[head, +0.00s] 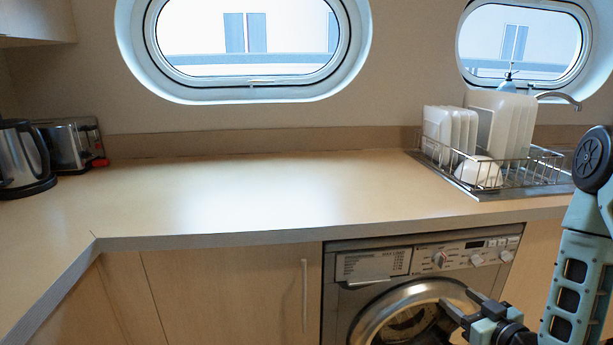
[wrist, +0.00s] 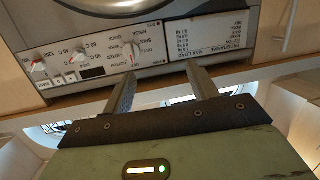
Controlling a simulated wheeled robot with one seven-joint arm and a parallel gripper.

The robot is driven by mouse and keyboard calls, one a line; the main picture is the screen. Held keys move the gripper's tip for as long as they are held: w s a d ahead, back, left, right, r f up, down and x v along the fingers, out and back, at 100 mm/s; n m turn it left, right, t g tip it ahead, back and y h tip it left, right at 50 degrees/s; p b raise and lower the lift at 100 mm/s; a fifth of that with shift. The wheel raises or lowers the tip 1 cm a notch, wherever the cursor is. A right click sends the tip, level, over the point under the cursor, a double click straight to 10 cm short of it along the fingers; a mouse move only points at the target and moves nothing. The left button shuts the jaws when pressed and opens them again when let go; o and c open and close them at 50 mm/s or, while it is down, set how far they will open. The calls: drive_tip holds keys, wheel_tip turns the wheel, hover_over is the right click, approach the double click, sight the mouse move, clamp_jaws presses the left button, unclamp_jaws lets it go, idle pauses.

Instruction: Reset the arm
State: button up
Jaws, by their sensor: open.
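My gripper (head: 462,308) is at the lower right of the head view, in front of the washing machine (head: 372,265) and below the counter's front edge. Its fingers are apart and nothing shows between them. My arm comes down the right edge of the head view. In the wrist view my gripper (wrist: 162,84) shows two dark fingers spread apart and empty. The washing machine's control panel (wrist: 100,62) appears upside down beyond the fingertips.
The wooden counter (head: 230,195) is mostly clear. A kettle (head: 22,158) and a toaster (head: 70,145) stand at its left end. A dish rack (head: 520,172) with white dishes sits at the right. A cabinet door with a handle (head: 304,290) is left of the washing machine.

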drive_tip(key=s+a+r+n+g+y+p, duration=0.15)
drive_tip(key=a+r+g, duration=0.3)
drive_tip(key=a, duration=0.45)
drive_tip(key=a+r+n+g+h+p, duration=0.1)
drive_tip(key=a+r+n+g+p, duration=0.1)
drive_tip(key=a+r+g, duration=0.35)
drive_tip(key=s+a+r+g+h+p, duration=0.1)
drive_tip(key=s+a+r+g, duration=0.1)
drive_tip(key=s, duration=0.6)
drive_tip(key=s+a+r+n+g+p, duration=0.1)
drive_tip(key=s+a+r+g, duration=0.1)
drive_tip(key=s+a+r, duration=0.2)
drive_tip(key=s+a+r+g+h+p, duration=0.1)
drive_tip(key=s+a+r+p, duration=0.1)
drive_tip(key=s+a+r, duration=0.2)
drive_tip(key=s+r, duration=0.3)
drive_tip(key=s, duration=0.5)
drive_tip(key=shift+r+g+h, duration=0.3)
drive_tip(key=shift+g+h, duration=0.05)
drive_tip(key=shift+g, duration=0.05)
drive_tip(key=shift+w+a, duration=0.1)
